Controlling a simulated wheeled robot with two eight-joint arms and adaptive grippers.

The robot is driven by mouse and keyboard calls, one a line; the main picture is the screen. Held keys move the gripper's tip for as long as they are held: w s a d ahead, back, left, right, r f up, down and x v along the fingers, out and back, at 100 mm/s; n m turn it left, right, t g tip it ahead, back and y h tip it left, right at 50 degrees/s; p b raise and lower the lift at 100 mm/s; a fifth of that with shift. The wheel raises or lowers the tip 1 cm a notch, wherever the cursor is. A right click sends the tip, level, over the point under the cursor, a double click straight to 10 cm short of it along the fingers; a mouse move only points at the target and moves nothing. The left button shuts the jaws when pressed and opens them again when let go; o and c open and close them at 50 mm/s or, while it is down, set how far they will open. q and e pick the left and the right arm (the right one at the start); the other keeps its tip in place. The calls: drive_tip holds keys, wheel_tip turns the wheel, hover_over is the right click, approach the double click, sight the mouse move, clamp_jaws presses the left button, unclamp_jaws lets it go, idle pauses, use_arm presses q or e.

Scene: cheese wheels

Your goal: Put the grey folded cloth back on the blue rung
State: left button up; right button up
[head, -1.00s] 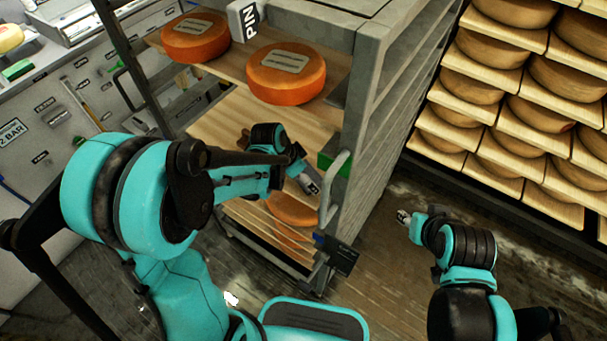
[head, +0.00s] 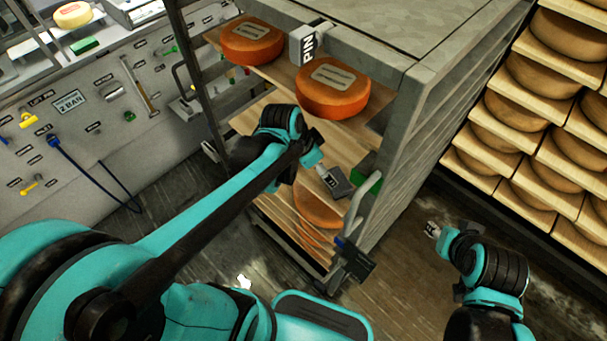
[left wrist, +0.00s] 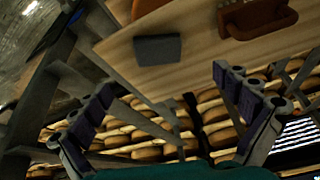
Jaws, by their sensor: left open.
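A dark grey flat rectangle, likely the folded cloth (left wrist: 158,48), lies on a pale wooden board (left wrist: 205,45) in the left wrist view. A matching grey patch (head: 340,184) shows in the head view beside my left gripper (head: 322,172). In the left wrist view my left gripper (left wrist: 165,98) is open and empty, its purple-padded fingers wide apart. The cloth appears beyond them, apart from both. A small blue piece (head: 340,241) shows at the rack's near post; I cannot tell whether it is the blue rung. My right gripper (head: 432,229) is low at right, its fingers unclear.
The grey rack (head: 440,100) holds orange cheese wheels (head: 333,92) on wooden boards. A metal handle (head: 354,212) and a green piece (head: 368,183) are at its near side. A brown handled object (left wrist: 258,17) lies on the cloth's board. Shelves of cheeses (head: 540,72) stand right.

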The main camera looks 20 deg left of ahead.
use_arm(q)
drive_tip(key=s+a+r+n+t+y, duration=0.2)
drive_tip(key=s+a+r+n+t, duration=0.1)
drive_tip(key=s+n, duration=0.4)
drive_tip(key=shift+s+a+r, duration=0.15)
drive_tip(key=shift+s+r, duration=0.5)
drive_tip(key=shift+s, duration=0.7)
